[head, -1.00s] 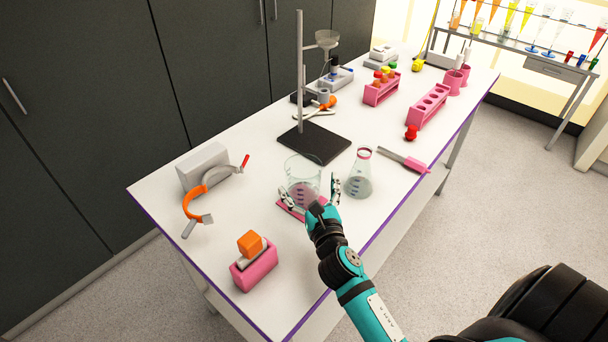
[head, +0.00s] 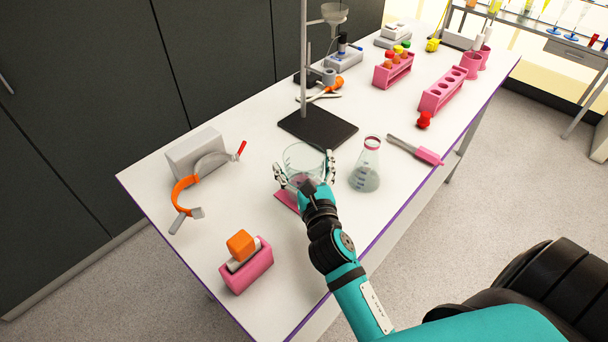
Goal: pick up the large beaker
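The large beaker (head: 304,157) is clear glass and stands upright on the table, by a pink mat (head: 285,200). My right gripper (head: 304,172) reaches in from the front with its fingers spread, one on each side of the beaker. The fingers look close to the glass, but I cannot tell whether they touch it. The gripper and wrist hide the beaker's lower front and much of the mat. My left gripper is not in view.
A conical flask (head: 366,172) stands close to the right of the gripper. A dark stand base (head: 318,128) with an upright rod is behind the beaker. A pink holder (head: 247,268) with an orange block is at front left. Pink racks (head: 442,92) stand farther back.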

